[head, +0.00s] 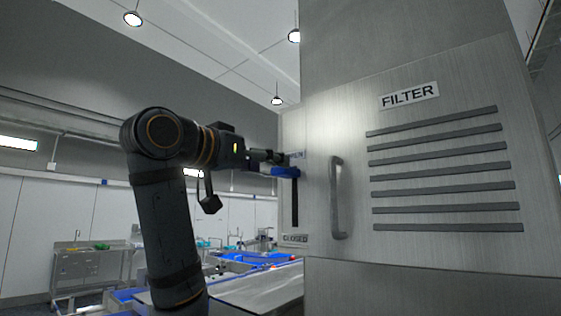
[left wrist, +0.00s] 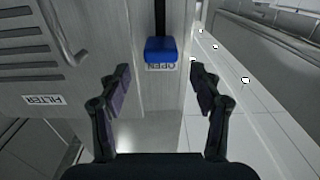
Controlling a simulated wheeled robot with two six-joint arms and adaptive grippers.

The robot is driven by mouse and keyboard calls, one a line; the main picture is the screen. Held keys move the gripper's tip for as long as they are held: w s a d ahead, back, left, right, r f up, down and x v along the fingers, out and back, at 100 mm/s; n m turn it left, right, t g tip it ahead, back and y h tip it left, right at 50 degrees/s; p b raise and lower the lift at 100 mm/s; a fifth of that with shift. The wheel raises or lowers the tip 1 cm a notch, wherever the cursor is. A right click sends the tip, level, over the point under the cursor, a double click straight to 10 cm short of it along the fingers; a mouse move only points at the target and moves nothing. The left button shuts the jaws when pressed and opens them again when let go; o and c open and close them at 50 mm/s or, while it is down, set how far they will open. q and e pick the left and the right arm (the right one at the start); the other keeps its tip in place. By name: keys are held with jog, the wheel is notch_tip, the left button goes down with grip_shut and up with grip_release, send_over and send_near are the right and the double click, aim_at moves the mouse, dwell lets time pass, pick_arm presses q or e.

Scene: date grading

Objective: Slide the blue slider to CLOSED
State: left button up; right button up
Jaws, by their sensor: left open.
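The blue slider (head: 285,171) sits at the top of a dark vertical slot (head: 295,207) on the narrow side panel of a steel cabinet. The CLOSED label (head: 295,239) is at the slot's lower end. In the left wrist view the picture is upside down, and the blue slider (left wrist: 160,50) is beside the OPEN label (left wrist: 161,67). My left gripper (head: 272,157) is open and close to the slider. In the left wrist view its fingers (left wrist: 162,84) are spread apart with nothing between them, and the slider lies ahead of the gap. My right gripper is not in view.
The cabinet front (head: 440,245) has a FILTER label (head: 409,95), several dark horizontal slats and a protruding vertical handle (head: 337,198) just right of the slot. Blue-topped tables and a sink bench (head: 90,262) stand farther back at left.

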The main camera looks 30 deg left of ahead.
aim_at(276, 167)
pick_arm(q)
jog(key=w, duration=0.3)
jog(key=shift+w+d+f+p, duration=0.1)
jog(key=shift+w+d+p, duration=0.05)
jog(key=shift+w+p, duration=0.15)
jog(key=w, duration=0.2)
jog(key=shift+w+f+p, duration=0.1)
jog(key=shift+w+p, duration=0.25)
jog(key=shift+w, duration=0.05)
jog(key=shift+s, duration=0.3)
jog(key=shift+w, duration=0.15)
jog(key=shift+c, duration=2.1)
jog(key=c, duration=0.7)
grip_shut()
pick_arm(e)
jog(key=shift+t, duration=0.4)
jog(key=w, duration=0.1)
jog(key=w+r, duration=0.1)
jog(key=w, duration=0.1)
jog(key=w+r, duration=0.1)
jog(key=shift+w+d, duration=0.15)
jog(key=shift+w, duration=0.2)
